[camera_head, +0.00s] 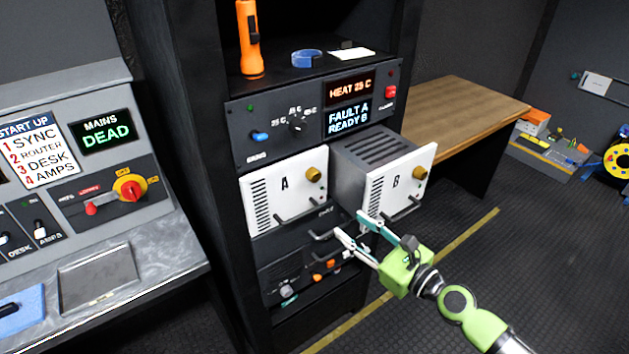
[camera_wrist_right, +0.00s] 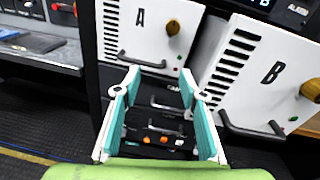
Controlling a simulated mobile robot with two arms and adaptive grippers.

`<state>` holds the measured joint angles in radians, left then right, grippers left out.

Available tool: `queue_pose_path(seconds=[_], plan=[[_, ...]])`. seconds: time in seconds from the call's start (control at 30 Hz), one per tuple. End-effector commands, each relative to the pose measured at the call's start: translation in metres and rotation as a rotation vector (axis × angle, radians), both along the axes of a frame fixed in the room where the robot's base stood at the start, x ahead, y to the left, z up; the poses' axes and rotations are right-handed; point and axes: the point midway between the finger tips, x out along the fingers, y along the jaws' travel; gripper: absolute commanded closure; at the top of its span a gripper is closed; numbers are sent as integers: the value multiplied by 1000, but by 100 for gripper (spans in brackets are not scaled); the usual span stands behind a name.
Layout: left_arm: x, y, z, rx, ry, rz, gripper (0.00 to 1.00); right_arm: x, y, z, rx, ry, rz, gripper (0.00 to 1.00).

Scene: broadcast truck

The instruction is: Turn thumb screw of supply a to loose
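Supply A (camera_head: 270,190) is a white-fronted module seated in the dark rack, with a vent grille, a handle and a brass thumb screw (camera_head: 314,174) at its upper right. In the right wrist view supply A (camera_wrist_right: 125,35) and its thumb screw (camera_wrist_right: 173,27) show ahead of the fingers. Supply B (camera_head: 398,190) stands out of the rack to the right, with its own brass thumb screw (camera_head: 420,173). My right gripper (camera_head: 352,224) is open and empty, below and in front of the supplies, apart from both. It also shows in the wrist view (camera_wrist_right: 160,90). My left gripper is not in view.
The rack panel above reads FAULT A, READY B (camera_head: 349,117). A grey console (camera_head: 150,245) stands left, a wooden bench (camera_head: 465,105) right. Open floor lies at right front.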

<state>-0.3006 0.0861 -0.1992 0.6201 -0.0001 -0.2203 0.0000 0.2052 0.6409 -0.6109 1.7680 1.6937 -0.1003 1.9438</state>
Motion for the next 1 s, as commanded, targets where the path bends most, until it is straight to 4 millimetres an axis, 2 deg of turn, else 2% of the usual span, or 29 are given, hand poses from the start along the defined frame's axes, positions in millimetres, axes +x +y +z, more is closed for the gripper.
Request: queue_pose_path(seconds=[0.03,0.1,0.27,0.47,0.8,1.0], plan=[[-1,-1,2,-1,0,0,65,4,-4,15,76,38,-11,62],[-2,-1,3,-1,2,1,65,8,-6,29,176,93,-22,62],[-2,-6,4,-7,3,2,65,13,-8,43,293,158,-34,62],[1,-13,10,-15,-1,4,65,30,5,46,305,163,-35,62],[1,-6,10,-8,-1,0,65,86,49,43,302,162,-35,62],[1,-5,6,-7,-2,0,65,110,67,42,300,163,-35,62]])
